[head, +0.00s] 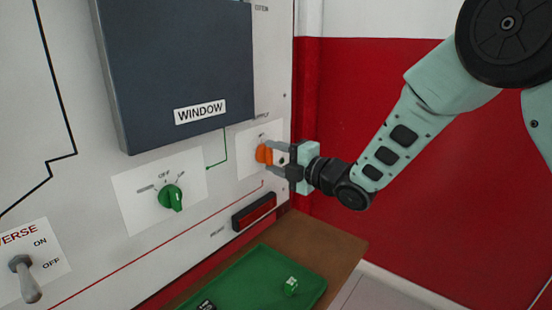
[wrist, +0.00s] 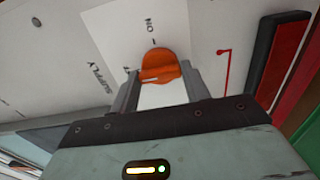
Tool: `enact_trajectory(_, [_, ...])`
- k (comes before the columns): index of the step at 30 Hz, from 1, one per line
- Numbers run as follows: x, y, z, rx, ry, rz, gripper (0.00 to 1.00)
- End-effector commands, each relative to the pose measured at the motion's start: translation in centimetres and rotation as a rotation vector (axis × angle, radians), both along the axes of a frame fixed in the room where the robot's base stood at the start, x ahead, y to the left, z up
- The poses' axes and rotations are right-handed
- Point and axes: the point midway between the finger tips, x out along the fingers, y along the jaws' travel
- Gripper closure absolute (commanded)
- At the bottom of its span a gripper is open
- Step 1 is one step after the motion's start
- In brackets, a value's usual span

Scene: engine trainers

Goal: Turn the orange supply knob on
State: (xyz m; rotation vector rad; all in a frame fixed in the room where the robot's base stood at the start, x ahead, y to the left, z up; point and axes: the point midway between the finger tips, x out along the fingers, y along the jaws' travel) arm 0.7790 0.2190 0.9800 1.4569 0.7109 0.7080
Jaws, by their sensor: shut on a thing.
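The orange supply knob (head: 263,154) is on a white label plate at the right edge of the upright panel. My gripper (head: 270,157) reaches it from the right, with its two fingers closed around the knob. In the wrist view the orange knob (wrist: 161,68) sits between the fingertips of my gripper (wrist: 160,82). The words SUPPLY and ON show on the plate beside it. The fingers hide part of the knob and its markings in the head view, so I cannot tell its exact setting there.
A green knob (head: 171,197) marked OFF is left of the orange one. A dark WINDOW box (head: 180,70) juts out above. A dark red bar (head: 254,212) is below. A toggle switch (head: 25,278) is at lower left. A green tray (head: 245,268) lies on a brown shelf (head: 345,250).

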Motion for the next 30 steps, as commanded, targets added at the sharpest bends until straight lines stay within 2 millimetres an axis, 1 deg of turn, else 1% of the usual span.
enact_trajectory(5, [-0.02, -0.02, -0.1, 0.025, 0.032, 0.0, 0.76])
enact_trajectory(11, [-0.01, -0.07, -0.23, 0.095, 0.124, 0.0, 0.76])
enact_trajectory(30, [0.02, -0.13, -0.14, 0.46, 0.593, -0.002, 0.76])
